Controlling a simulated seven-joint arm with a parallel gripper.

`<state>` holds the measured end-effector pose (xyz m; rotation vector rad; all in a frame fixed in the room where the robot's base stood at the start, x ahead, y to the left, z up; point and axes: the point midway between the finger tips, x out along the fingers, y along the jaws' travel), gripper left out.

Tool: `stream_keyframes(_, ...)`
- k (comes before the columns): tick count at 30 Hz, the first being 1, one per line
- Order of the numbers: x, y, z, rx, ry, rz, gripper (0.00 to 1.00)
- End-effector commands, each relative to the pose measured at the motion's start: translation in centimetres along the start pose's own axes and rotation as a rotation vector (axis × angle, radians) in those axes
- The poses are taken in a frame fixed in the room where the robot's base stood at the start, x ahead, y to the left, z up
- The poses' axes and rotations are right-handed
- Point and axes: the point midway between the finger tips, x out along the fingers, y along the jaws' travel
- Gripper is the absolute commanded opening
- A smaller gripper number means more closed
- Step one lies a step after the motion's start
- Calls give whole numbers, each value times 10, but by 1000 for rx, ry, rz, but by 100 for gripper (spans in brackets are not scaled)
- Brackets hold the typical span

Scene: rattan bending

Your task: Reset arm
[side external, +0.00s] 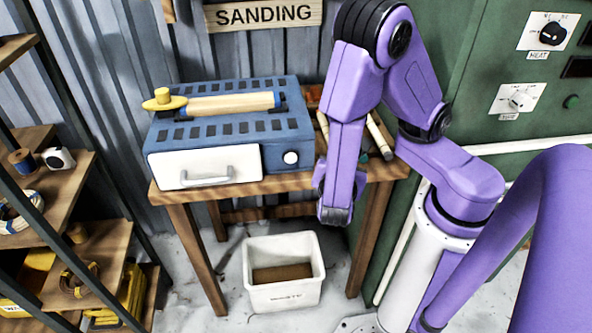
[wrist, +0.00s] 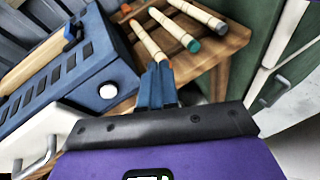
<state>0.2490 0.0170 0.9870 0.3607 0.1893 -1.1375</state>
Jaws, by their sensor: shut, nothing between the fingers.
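My gripper (wrist: 158,85) shows in the wrist view with its blue fingers together and nothing between them. The fingers point toward several pale rattan rods (wrist: 170,28) on the wooden table (wrist: 228,45). I cannot tell the exact gap between the fingertips and the rods. In the side external view my purple arm is folded down in front of the table's right part (side external: 380,172). The arm hides part of the rods there, and the fingers do not show clearly.
A blue sanding machine (side external: 218,130) with a white drawer (side external: 206,167) stands on the table, left of my arm. A white bin (side external: 284,290) sits on the floor below. Shelves (side external: 60,190) stand at the left, and a green cabinet (side external: 480,110) at the right.

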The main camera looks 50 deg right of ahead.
Motion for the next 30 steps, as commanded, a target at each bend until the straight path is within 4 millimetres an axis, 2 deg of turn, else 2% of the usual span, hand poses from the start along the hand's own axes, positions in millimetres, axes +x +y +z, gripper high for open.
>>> stream_keyframes(8,-18,-26,15,206,319,-264,0)
stream_keyframes(15,-44,-41,30,380,615,-454,0)
stream_keyframes(24,-81,-48,56,577,973,-619,0)
stream_keyframes(30,-92,-48,66,637,1085,-660,0)
